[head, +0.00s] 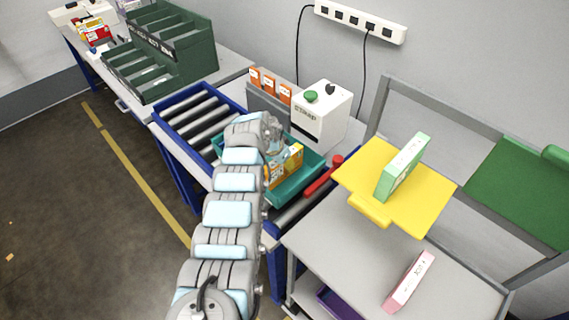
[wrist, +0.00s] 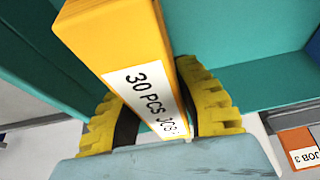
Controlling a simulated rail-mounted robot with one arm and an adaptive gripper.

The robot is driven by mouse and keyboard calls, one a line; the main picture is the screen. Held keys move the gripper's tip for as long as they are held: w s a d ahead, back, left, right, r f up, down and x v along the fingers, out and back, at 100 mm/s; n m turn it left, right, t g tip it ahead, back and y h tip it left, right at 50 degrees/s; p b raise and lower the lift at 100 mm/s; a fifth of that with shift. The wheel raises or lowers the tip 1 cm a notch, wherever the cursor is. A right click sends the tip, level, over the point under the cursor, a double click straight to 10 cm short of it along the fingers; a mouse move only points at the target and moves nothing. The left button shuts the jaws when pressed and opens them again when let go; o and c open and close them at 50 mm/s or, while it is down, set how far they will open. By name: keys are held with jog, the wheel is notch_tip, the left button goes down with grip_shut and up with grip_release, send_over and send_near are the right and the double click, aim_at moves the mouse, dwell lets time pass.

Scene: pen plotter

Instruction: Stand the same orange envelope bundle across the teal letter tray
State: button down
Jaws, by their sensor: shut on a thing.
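The orange envelope bundle (head: 291,163) is upright within the outline of the teal letter tray (head: 312,186) in the head view. In the wrist view the bundle (wrist: 115,35) is yellow-orange with a white label reading "30 PCS JOB", the last part cut off. My gripper (wrist: 160,112) is shut on it, one yellow ribbed finger on each side. Teal tray walls (wrist: 250,50) show behind and beside the bundle. In the head view my arm covers the tray's left part and part of the bundle. I cannot tell whether the bundle touches the tray floor.
A white STRAP machine (head: 321,116) and a grey rack with orange job cards (head: 270,84) stand behind the tray. A red bar (head: 323,176) lies to its right. A blue-framed roller section (head: 200,112) is at left. A yellow platform (head: 430,190) bears a green box (head: 403,168).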

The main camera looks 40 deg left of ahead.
jog(key=shift+f, duration=0.1)
jog(key=shift+f, duration=0.15)
jog(key=c, duration=0.9)
grip_release()
jog(key=shift+p+v, duration=0.35)
jog(key=shift+v, duration=0.65)
jog(key=shift+p+v, duration=0.35)
jog(key=shift+v, duration=4.85)
jog(key=shift+w, duration=0.15)
